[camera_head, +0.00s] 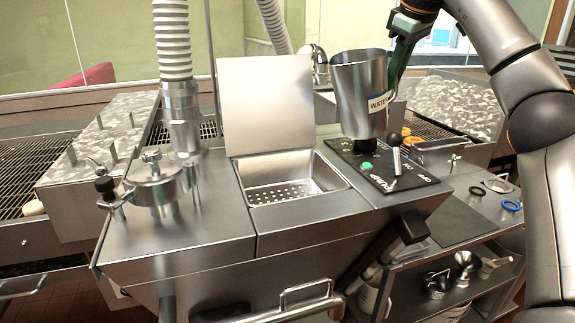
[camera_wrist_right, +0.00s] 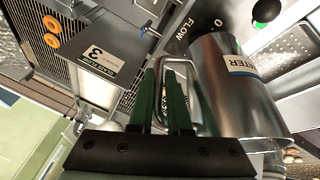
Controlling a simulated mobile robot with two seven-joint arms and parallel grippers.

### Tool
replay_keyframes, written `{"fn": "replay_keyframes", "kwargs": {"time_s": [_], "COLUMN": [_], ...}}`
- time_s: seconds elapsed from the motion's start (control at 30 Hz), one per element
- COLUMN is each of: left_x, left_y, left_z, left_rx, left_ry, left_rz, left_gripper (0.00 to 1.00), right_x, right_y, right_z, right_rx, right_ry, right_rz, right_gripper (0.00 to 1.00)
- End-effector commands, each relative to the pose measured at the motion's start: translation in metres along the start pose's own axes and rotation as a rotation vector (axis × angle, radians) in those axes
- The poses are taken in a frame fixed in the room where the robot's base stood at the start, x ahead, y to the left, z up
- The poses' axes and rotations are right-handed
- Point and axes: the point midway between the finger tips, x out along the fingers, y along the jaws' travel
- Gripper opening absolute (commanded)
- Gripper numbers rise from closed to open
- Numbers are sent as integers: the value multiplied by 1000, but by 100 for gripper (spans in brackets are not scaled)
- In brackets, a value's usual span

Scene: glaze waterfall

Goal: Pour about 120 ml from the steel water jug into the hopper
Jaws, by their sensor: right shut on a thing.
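The steel water jug (camera_head: 359,95), with a white "WATER" label, is roughly upright over the far part of the black control panel, right of the hopper. I cannot tell the gap beneath it. My right gripper (camera_head: 398,50) has green fingers and is shut on the jug's handle. The right wrist view shows the fingers (camera_wrist_right: 166,98) at the handle, beside the jug body (camera_wrist_right: 232,85). The hopper (camera_head: 338,183) is an open rectangular steel well with a perforated bottom, its lid (camera_head: 265,105) raised behind it. The jug's water is not visible. My left gripper is not in view.
The control panel (camera_head: 405,178) carries a green button (camera_head: 367,165) and a ball-topped lever (camera_head: 394,145) near the jug. A ribbed hose and pipe (camera_head: 181,110) stand left of the lid. A side shelf (camera_head: 480,225) at right holds rings and small steel vessels.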

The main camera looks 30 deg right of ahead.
Motion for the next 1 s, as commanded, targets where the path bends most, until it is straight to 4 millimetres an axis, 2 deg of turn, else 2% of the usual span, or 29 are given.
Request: {"fn": "replay_keyframes", "kwargs": {"time_s": [0.07, 0.13, 0.33, 1.0], "left_x": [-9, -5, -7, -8], "left_y": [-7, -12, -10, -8], "left_z": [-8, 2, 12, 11], "left_rx": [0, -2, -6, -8], "left_ry": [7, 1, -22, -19], "left_rz": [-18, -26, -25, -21], "left_gripper": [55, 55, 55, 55], "right_x": [-4, 8, 19, 21], "right_y": [6, 5, 7, 7], "right_z": [-1, 4, 8, 9], "right_rx": [26, 43, 75, 81], "right_ry": [13, 22, 40, 46], "right_rz": [-62, -110, -194, -214], "right_gripper": [0, 0, 0, 0]}}
